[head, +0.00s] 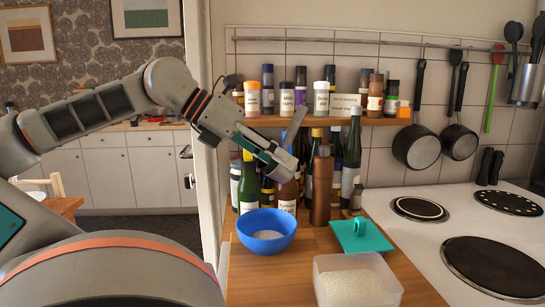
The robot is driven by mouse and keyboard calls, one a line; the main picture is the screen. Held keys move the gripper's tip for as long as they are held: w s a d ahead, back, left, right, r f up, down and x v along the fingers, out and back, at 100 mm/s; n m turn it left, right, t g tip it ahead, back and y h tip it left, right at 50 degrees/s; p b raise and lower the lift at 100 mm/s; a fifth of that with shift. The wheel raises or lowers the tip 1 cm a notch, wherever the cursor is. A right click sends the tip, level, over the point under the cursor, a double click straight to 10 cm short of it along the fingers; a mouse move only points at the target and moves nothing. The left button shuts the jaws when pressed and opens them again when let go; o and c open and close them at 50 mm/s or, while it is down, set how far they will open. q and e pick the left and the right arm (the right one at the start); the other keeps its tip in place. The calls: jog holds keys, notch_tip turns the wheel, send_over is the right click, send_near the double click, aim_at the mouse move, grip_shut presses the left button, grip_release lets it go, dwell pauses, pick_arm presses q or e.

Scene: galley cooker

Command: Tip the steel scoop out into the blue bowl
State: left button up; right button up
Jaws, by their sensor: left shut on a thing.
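My left gripper (279,158) is above the blue bowl (266,244), in front of the bottles, and is shut on the steel scoop (296,124). A narrow grey part of the scoop sticks up at a tilt from the fingers; the rest is hard to tell from the gripper, and I cannot see whether anything is in it. The blue bowl stands upright on the wooden counter, with some white stuff in its bottom. My right gripper is not in view.
A clear tub (357,283) of white grains stands at the counter's front, with a teal lid (361,237) behind it. Several bottles (350,160) crowd the back under a spice shelf (330,121). The white cooker (430,240) is at the right.

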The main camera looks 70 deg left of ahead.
pick_arm(q)
jog(key=shift+w+r+g+y+p, duration=0.15)
jog(key=shift+g+p, duration=0.1)
jog(key=shift+g, duration=0.35)
jog(key=shift+w+f+g+y+p, duration=0.15)
jog(key=shift+g+p, duration=0.1)
jog(key=shift+g, duration=0.35)
jog(key=shift+w+d+g+y+p, duration=0.15)
jog(key=shift+g+p, duration=0.1)
jog(key=shift+g, duration=0.5)
jog(key=shift+w+a+g+y+p, duration=0.15)
jog(key=shift+g+p, duration=0.1)
jog(key=shift+g, duration=0.5)
jog(key=shift+s+d+f, duration=0.1)
jog(key=shift+g, duration=0.4)
jog(key=shift+f+g+y+p, duration=0.25)
jog(key=shift+g+y+p, duration=0.1)
jog(key=shift+g, duration=0.45)
jog(key=shift+w+f+g+y+p, duration=0.1)
jog(key=shift+f+g+y+p, duration=0.1)
jog(key=shift+g, duration=0.5)
jog(key=shift+w+f+g+y+p, duration=0.1)
jog(key=shift+f+g+p, duration=0.1)
jog(key=shift+g, duration=0.5)
